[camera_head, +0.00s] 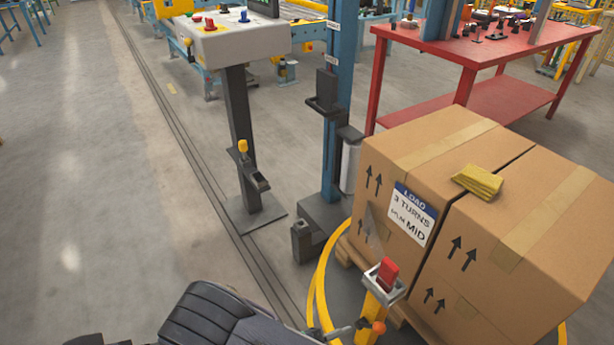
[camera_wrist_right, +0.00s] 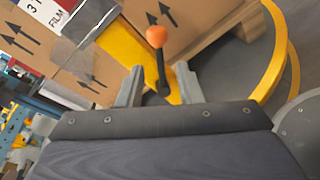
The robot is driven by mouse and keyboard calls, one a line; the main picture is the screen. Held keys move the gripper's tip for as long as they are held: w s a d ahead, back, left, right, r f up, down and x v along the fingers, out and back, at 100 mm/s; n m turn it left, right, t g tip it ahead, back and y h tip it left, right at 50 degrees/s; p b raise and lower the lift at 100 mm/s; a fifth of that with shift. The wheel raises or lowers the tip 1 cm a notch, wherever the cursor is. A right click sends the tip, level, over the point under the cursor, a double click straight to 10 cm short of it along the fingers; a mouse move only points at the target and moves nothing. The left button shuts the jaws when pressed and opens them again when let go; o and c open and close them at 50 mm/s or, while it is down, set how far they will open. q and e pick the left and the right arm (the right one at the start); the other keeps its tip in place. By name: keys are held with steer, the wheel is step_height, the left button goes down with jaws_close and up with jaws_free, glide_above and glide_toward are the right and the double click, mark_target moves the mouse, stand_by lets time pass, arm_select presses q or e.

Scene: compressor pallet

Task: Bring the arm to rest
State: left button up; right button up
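My right gripper (camera_wrist_right: 158,77) is open in the wrist view, its two grey fingers apart. A black lever with an orange knob (camera_wrist_right: 156,37) shows between and beyond the fingers; I cannot tell whether they touch it. In the head view my right gripper (camera_head: 350,328) is at the bottom edge, just left of the orange knob (camera_head: 378,327) on a yellow post (camera_head: 370,302). The post carries a red block (camera_head: 388,272) in a grey holder. My left gripper is not in view.
Large cartons (camera_head: 425,150) stand on a wooden pallet (camera_head: 350,253) inside a yellow ring (camera_head: 318,285). A yellow cloth-like item (camera_head: 478,181) lies on top. A blue column (camera_head: 335,120), a control stand (camera_head: 240,140) and a red table (camera_head: 470,50) stand behind. Floor at left is clear.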

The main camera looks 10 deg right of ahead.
steer(key=s+d+r+m+y+p, duration=0.2)
steer(key=r+m+y+p, duration=0.3)
steer(key=r, duration=1.1)
steer(key=s+d+r+m+t+y+p, duration=0.1)
steer(key=s+d+r+m+y+p, duration=0.1)
steer(key=r+m+y+p, duration=0.4)
steer(key=s+d+r+m+y+p, duration=0.2)
steer(key=r+m+y+p, duration=0.3)
steer(key=r+p, duration=0.7)
step_height(320, 180, up, 15)
steer(key=y, duration=0.2)
steer(key=shift+s+r+y+p, duration=0.15)
steer(key=shift+s+y+p, duration=0.05)
steer(key=shift+y+p, duration=0.2)
